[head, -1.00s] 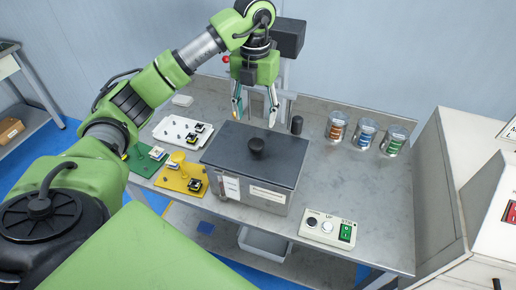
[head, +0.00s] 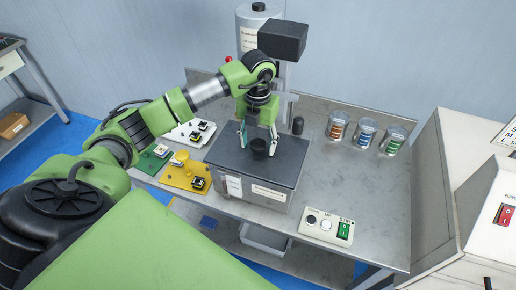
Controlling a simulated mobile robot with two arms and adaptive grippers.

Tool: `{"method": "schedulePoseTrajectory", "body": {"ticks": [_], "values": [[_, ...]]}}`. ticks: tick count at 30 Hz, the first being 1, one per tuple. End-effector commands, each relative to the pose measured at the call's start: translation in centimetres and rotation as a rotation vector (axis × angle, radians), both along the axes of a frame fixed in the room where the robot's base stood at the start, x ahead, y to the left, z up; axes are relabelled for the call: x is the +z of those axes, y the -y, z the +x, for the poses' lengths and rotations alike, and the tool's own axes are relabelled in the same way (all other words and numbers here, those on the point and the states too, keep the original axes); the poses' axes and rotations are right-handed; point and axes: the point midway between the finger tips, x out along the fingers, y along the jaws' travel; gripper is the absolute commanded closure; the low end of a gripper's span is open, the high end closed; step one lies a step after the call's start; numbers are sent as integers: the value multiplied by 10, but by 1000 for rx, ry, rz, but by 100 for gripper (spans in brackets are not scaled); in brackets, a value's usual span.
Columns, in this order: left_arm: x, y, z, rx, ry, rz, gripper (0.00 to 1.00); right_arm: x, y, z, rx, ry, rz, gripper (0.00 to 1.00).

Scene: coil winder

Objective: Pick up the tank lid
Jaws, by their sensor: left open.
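The tank lid (head: 281,169) is a flat dark grey plate with a black round knob (head: 259,149) at its middle. It lies on the metal tank (head: 269,197) on the bench. My left gripper (head: 258,143) is open and points down over the lid, with its fingertips at either side of the knob, as seen from here. I cannot tell whether the fingers touch the knob or the lid. My right gripper is not in view.
A control box (head: 326,227) stands at the bench's front edge. Several cans (head: 366,132) stand at the back right. White, green and yellow boards (head: 184,178) with small parts lie left of the tank. A column with a dark head (head: 283,39) rises behind.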

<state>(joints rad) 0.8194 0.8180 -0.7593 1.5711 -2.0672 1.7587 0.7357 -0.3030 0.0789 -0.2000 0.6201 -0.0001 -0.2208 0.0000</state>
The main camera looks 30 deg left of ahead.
Motion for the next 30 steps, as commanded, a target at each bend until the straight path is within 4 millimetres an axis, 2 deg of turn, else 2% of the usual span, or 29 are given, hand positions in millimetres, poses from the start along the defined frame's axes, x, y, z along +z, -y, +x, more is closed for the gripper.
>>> {"method": "schedulePoseTrajectory", "body": {"ticks": [2, 3, 6, 9, 22, 27, 30], "values": [[0, 0, 0, 0, 0, 0, 47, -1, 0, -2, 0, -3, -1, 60], [0, 0, 0, 0, 0, 0, 52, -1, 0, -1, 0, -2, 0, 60], [0, 0, 0, -1, -1, 0, 78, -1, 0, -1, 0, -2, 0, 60], [0, 0, 0, 0, -1, 0, 100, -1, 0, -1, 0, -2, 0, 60], [7, 0, 1, -1, 2, -1, 100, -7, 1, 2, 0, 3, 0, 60], [28, 0, 2, -1, 8, -1, 100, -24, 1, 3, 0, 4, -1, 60], [48, 6, -14, -5, 7, 1, 100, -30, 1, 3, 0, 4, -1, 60]]}}
